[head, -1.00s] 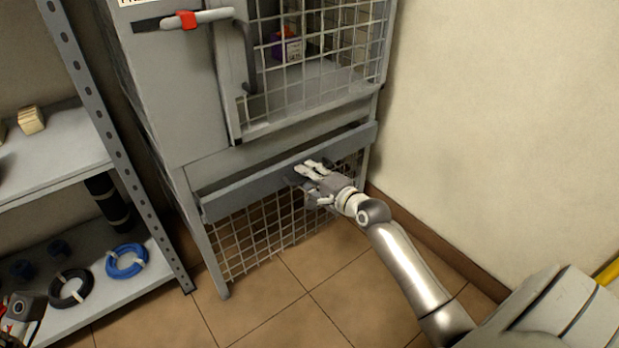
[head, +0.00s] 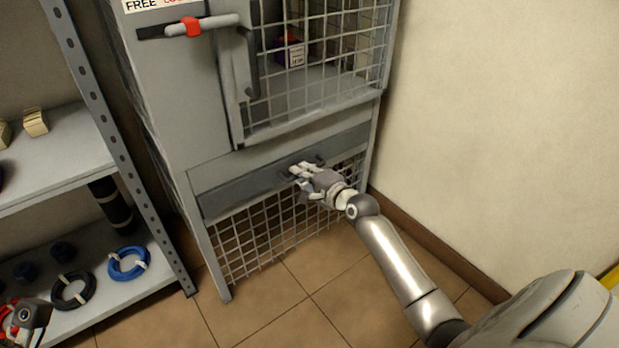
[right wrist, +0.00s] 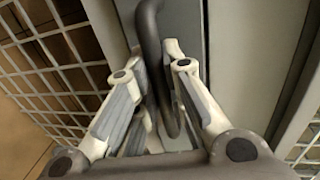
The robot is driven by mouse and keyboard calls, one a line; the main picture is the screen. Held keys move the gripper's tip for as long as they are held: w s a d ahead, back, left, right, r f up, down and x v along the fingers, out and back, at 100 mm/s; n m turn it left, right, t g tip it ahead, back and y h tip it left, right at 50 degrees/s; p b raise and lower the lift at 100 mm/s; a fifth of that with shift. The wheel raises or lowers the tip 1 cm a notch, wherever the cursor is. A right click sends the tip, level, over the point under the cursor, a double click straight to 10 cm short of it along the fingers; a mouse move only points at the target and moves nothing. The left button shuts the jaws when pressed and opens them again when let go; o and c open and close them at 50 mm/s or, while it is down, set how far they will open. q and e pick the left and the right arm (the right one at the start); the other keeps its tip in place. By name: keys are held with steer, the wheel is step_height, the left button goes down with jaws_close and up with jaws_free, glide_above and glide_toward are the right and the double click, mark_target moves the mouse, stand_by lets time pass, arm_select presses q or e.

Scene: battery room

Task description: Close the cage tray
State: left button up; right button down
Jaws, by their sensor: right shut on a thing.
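The cage tray shows in the head view as a grey front panel (head: 245,186) in the lower part of the grey cabinet, under the mesh door. The panel sits about level with the cabinet frame, with no clear gap above it. My right gripper (head: 301,172) is at the tray's dark handle (head: 319,160), right of the panel's middle. In the right wrist view the dark curved handle bar (right wrist: 154,55) runs between the fingers of my right gripper (right wrist: 160,75), which is shut on it. The fingers hide part of the handle.
A mesh door (head: 320,70) with a bent handle stands above the tray, and a box (head: 292,50) is behind it. A shelf rack (head: 60,170) with cable coils is at the left. A bare wall (head: 500,120) closes the right side. Tiled floor lies in front.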

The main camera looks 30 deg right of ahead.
steer(key=shift+w+d+r, duration=0.1)
steer(key=shift+w, duration=0.1)
steer(key=c, duration=1.5)
jaws_free()
steer(key=shift+w, duration=0.15)
steer(key=v, duration=1.2)
